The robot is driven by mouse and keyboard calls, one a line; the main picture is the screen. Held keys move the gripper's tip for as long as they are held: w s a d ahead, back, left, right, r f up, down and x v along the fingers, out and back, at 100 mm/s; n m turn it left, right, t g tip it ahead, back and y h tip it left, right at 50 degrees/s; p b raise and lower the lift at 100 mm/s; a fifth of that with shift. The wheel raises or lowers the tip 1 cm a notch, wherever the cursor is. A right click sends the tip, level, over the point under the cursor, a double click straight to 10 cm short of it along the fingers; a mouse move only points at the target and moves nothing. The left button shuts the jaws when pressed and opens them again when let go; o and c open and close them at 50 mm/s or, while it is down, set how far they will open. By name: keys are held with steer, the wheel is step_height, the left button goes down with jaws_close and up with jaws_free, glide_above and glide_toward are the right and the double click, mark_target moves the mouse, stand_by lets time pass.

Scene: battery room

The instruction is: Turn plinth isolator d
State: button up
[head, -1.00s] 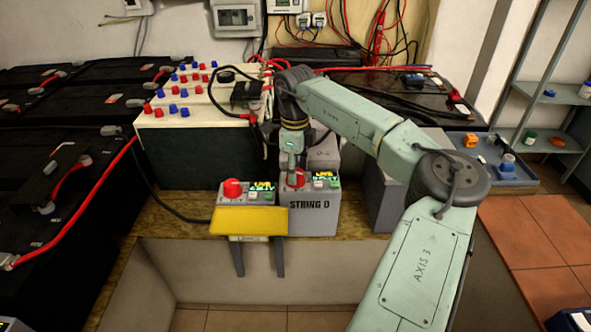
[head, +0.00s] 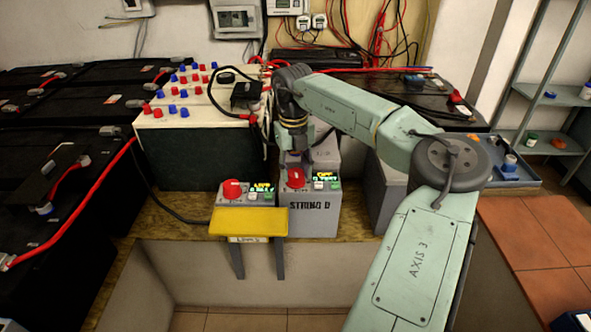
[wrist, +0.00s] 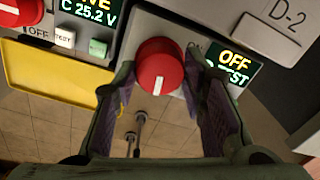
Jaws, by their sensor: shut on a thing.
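The isolator on the grey STRING D plinth (head: 312,215) has a round red knob (head: 295,178), which also shows in the wrist view (wrist: 158,68). A white mark on the knob points toward the bottom of the wrist view. The display beside the knob (head: 326,180) reads OFF with TEST below, and it also shows in the wrist view (wrist: 233,65). My gripper (wrist: 160,66) has one finger on each side of the knob and is shut on it. In the head view my wrist hangs above the plinth and the fingers are hard to make out.
A neighbouring unit with a red knob (head: 233,189) and a lit LIVE display (head: 262,188) stands close on the left. A yellow cover (head: 248,221) juts out in front of it. Black batteries (head: 60,190) with red cables fill the left. A grey cabinet (head: 388,195) stands right.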

mark_target(294, 173)
steer(key=shift+m, duration=0.9)
steer(key=o, duration=0.9)
steer(key=r, duration=1.2)
steer(key=shift+a, duration=0.2)
